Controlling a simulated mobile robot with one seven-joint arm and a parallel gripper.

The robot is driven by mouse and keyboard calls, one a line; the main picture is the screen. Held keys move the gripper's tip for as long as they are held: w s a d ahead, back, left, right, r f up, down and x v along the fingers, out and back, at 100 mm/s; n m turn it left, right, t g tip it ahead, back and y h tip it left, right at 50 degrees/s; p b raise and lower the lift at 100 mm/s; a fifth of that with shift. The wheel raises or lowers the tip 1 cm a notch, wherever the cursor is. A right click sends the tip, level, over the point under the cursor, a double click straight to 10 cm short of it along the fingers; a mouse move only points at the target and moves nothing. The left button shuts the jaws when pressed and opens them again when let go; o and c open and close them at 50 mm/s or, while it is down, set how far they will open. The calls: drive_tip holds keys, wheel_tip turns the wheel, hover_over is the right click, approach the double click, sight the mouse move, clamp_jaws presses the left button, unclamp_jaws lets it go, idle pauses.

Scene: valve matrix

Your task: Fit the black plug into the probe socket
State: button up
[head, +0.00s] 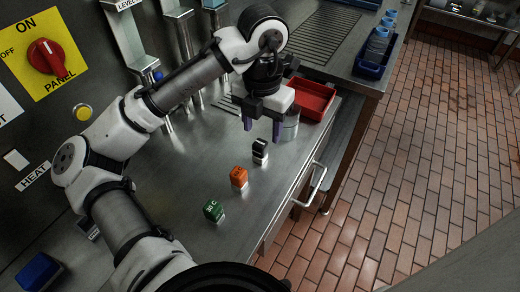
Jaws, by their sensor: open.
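The black plug (260,149) is a small block with a pale base, standing on the steel counter. It is the farthest of a short row of plugs. My gripper (262,127) is open, with its fingers pointing down. In the picture the fingers are just above the black plug, and nothing shows between them. How high they are over it is hard to tell. I cannot pick out the probe socket in this view; my arm covers part of the panel and counter.
An orange plug (239,177) and a green plug (213,211) stand nearer on the counter (180,180). A red tray (312,99) and a metal cup (290,124) are behind my gripper. A panel with a red knob (46,57) rises at left. A drawer handle (312,184) juts out right.

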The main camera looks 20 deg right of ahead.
sight(260, 143)
drive_tip(key=shift+a+f+p, duration=0.15)
drive_tip(key=shift+f+p, duration=0.15)
drive_tip(key=shift+f, duration=1.15)
drive_tip(key=shift+a+f+p, duration=0.1)
drive_tip(key=shift+f+p, duration=0.2)
drive_tip(key=shift+f, duration=1.15)
drive_tip(key=c, duration=1.1)
drive_tip(key=shift+r, duration=0.1)
